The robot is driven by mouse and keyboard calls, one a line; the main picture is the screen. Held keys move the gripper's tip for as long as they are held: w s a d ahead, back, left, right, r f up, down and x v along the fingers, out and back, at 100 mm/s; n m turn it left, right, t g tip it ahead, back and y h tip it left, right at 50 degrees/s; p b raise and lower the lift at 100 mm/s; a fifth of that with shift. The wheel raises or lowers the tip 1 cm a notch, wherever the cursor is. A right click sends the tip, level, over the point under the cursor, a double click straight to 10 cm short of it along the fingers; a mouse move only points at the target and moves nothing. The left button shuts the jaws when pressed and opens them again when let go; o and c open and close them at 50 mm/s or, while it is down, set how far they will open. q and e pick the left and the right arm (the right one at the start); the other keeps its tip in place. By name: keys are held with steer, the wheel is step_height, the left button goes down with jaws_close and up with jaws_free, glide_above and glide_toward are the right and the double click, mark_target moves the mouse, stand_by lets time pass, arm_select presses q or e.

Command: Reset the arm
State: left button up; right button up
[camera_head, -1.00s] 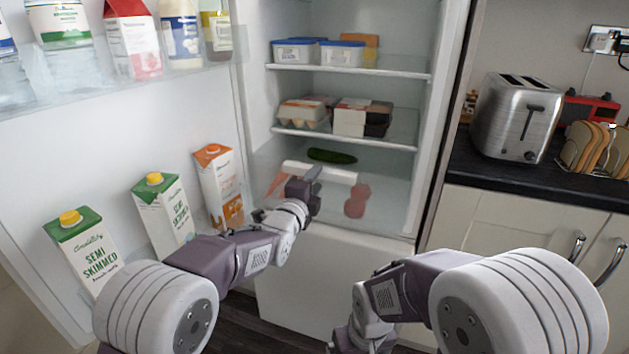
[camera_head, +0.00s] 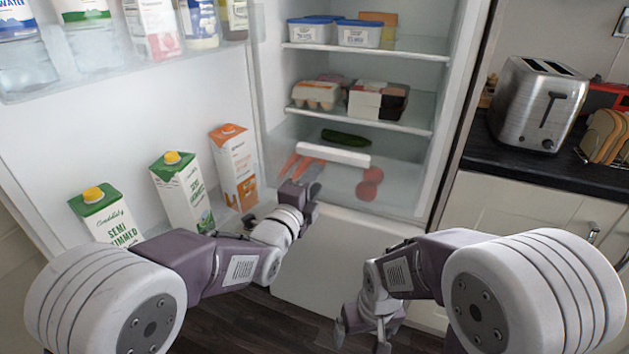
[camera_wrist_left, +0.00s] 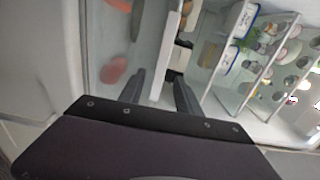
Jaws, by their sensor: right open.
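My left gripper (camera_head: 309,197) is in front of the open fridge's lower compartment, close to its front edge. In the left wrist view its two fingers (camera_wrist_left: 160,92) stand apart with nothing between them. My right gripper (camera_head: 360,338) hangs low at the bottom of the head view, below the fridge opening. Its fingers are apart and it holds nothing visible.
The fridge door (camera_head: 120,130) stands open at left with several cartons, including an orange one (camera_head: 234,165). Inside are a cucumber (camera_head: 346,137), tomatoes (camera_head: 370,183), carrots (camera_head: 290,164) and an egg box (camera_head: 316,95). A toaster (camera_head: 538,103) stands on the right counter (camera_head: 540,160).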

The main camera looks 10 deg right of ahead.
arm_select(q)
steer(key=s+a+f+n+g+y, duration=0.3)
steer(key=a+f+n+y, duration=0.1)
steer(key=a+f+n, duration=0.4)
steer(key=s+a+f+n+g+y, duration=0.25)
steer(key=a+f+n, duration=0.25)
steer(key=a+f, duration=0.5)
steer(key=s+a+f+n+g+y, duration=0.2)
steer(key=s+a+f+n+g, duration=0.15)
steer(key=s+a+n, duration=0.45)
steer(key=s+a+f+n+g+y, duration=0.1)
steer(key=s+a+f+n+g, duration=0.3)
steer(key=s, duration=0.7)
step_height(320, 180, up, 32)
steer(key=p, duration=3)
steer(key=shift+d+f+g+p, duration=0.2)
steer(key=shift+g+p, duration=0.1)
steer(key=shift+g, duration=0.1)
